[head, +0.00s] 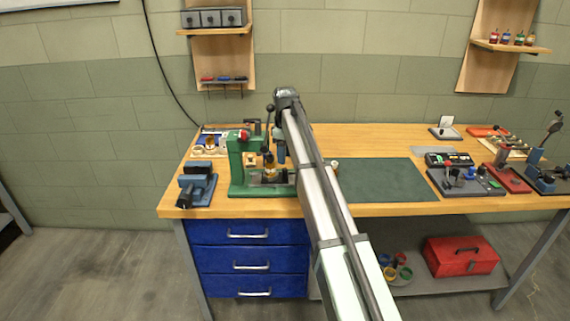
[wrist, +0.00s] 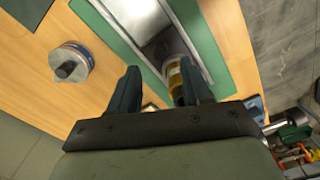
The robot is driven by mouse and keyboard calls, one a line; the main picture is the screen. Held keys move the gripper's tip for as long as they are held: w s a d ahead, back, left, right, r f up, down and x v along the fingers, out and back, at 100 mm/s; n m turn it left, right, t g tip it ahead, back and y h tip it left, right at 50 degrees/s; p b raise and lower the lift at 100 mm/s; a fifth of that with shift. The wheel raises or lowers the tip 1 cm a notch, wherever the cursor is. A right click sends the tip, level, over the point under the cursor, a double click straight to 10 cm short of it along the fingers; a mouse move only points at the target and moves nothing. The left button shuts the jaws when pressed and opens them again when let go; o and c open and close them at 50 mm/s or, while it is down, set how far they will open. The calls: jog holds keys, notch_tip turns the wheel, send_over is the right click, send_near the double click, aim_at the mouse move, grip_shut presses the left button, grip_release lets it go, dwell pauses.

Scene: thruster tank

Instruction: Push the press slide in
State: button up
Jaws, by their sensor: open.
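The green press (head: 236,165) stands near the left end of the workbench. A bright metal slide (head: 272,178) lies low on its green base; in the wrist view the slide (wrist: 138,14) runs along the green base (wrist: 215,40). A brass-coloured round part (wrist: 175,75) sits at the slide, partly hidden by a finger. My gripper (wrist: 157,85) is open above the base, its two dark fingers apart, with nothing visibly held. In the head view my arm reaches over the bench to the press and partly hides it. I cannot tell whether a finger touches the slide.
A blue-and-black device (head: 197,185) stands left of the press. A round metal piece with a dark knob (wrist: 70,62) sits on the wood beside the base. A dark green mat (head: 385,180) lies clear to the right. Trays and tools (head: 465,180) crowd the right end.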

notch_tip(320, 180, up, 8)
dwell(0.4)
